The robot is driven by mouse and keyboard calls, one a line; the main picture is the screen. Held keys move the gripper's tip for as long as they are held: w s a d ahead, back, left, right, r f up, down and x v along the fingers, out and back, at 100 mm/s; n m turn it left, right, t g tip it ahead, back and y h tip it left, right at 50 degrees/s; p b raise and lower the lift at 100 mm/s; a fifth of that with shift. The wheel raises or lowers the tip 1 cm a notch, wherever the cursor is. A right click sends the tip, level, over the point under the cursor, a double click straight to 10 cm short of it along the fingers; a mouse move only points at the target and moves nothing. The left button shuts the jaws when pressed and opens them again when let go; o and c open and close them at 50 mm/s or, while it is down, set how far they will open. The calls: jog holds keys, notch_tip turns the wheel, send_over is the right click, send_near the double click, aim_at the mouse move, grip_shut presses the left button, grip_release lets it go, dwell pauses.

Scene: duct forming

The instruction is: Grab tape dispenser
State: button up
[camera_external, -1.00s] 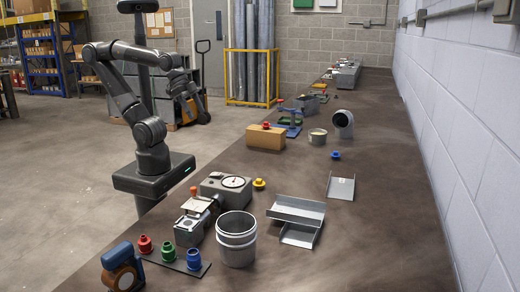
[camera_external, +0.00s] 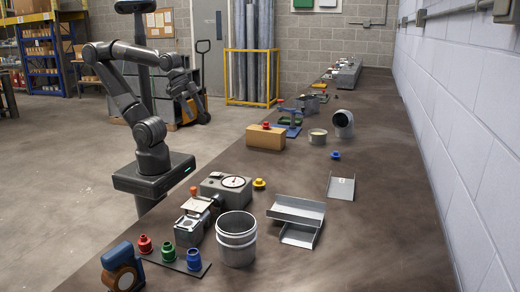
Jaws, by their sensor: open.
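The tape dispenser appears to be the blue thing with a tan roll (camera_external: 122,268) at the near left corner of the bench. It stands upright on the bench top. My gripper (camera_external: 190,108) is open and empty, raised at the end of my bent arm, beyond the bench's left edge. It is far behind the dispenser in the picture and well apart from it. The fingers are small and dark, so their detail is hard to make out.
Next to the dispenser is a dark strip with red, green and blue pieces (camera_external: 188,263). A grey machine (camera_external: 192,228), a bucket (camera_external: 236,240) and a grey box with a dial (camera_external: 226,188) stand behind it. Metal channels (camera_external: 297,212) lie to the right.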

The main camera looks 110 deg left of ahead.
jog(key=shift+o, duration=0.6)
jog(key=w+d+r+m+g+h, duration=0.1)
jog(key=w+d+r+m, duration=0.4)
jog(key=w+d, duration=0.55)
jog(key=m+g+h, duration=0.3)
jog(key=m+g, duration=0.2)
jog(key=m, duration=1)
send_near(117, 249)
jog(key=shift+w+f, duration=0.2)
jog(key=shift+f, duration=0.25)
jog(key=shift+w+f, duration=0.2)
jog(key=shift+f, duration=0.25)
jog(key=shift+s+d+f+h, duration=0.1)
jog(key=shift+d+f+h, duration=0.1)
jog(key=shift+d+h, duration=0.1)
jog(key=x, duration=1)
jog(key=shift+s+f, duration=0.25)
jog(key=shift+s, duration=0.15)
jog(key=c, duration=1.2)
jog(key=shift+c, duration=0.4)
